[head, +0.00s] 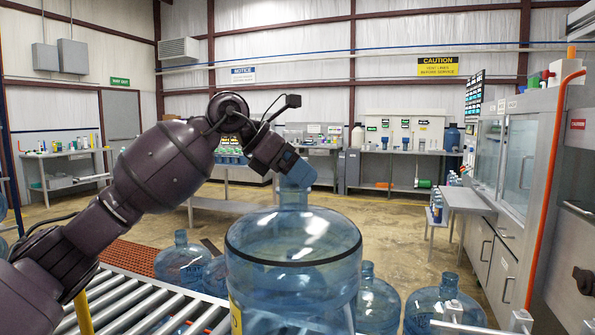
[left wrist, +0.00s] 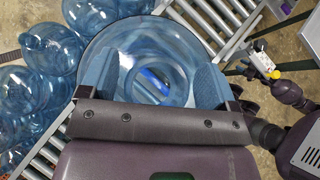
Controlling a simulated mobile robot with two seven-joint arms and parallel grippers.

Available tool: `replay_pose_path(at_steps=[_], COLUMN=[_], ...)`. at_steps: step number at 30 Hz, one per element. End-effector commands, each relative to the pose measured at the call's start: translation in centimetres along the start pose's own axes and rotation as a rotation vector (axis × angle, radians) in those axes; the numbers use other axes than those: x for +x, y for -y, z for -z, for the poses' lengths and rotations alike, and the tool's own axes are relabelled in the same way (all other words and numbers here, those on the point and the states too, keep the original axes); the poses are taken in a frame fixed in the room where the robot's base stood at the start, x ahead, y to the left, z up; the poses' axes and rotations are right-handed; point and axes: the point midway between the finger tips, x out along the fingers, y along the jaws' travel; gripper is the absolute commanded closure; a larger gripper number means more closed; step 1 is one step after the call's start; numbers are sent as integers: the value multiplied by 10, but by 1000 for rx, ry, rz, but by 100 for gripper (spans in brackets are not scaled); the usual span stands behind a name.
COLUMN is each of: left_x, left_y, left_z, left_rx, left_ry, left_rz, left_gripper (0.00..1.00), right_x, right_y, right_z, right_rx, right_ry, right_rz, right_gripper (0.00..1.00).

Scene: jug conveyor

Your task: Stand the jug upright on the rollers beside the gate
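A large clear blue jug (head: 293,250) stands upright, neck up, in the middle foreground. My left gripper (head: 297,178) is closed around its neck from above, with blue pads on both sides. In the left wrist view the jug's round shoulder (left wrist: 100,48) shows below my left gripper (left wrist: 150,82). Metal rollers (head: 125,300) run along the lower left, and they show on both sides of the jug in the wrist view (left wrist: 215,18). The jug's base is cut off, so I cannot tell if it touches the rollers. I cannot make out the gate. My right arm (left wrist: 288,93) shows small at the right; its fingers are unclear.
Several other blue jugs stand close behind the held jug, including one at the left (head: 180,262) and one at the right (head: 443,305). A yellow post (head: 83,312) rises at the near roller edge. Steel cabinets (head: 505,170) line the right. Open floor lies beyond.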

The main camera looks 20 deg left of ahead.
Motion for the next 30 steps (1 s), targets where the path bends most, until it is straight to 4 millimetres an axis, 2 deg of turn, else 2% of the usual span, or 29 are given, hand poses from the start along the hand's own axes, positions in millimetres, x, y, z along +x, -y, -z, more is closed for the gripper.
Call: replay_pose_path(at_steps=[11,14,24,30], left_x=[0,-12,-73,-98], left_y=[-1,-1,-1,-1], left_z=[2,2,0,1], left_rx=[-3,-2,-1,-2], left_ry=[-6,-4,-1,-3], left_rz=[1,-2,-3,-1], left_gripper=[13,13,13,13], right_x=[0,-1,-4,-4], right_y=[-1,-2,-5,-4], right_z=[1,3,8,5], right_rx=[-4,-9,-16,-11], right_ry=[-2,-5,-12,-6], right_rz=[0,1,-1,-2], right_gripper=[57,57,57,57])
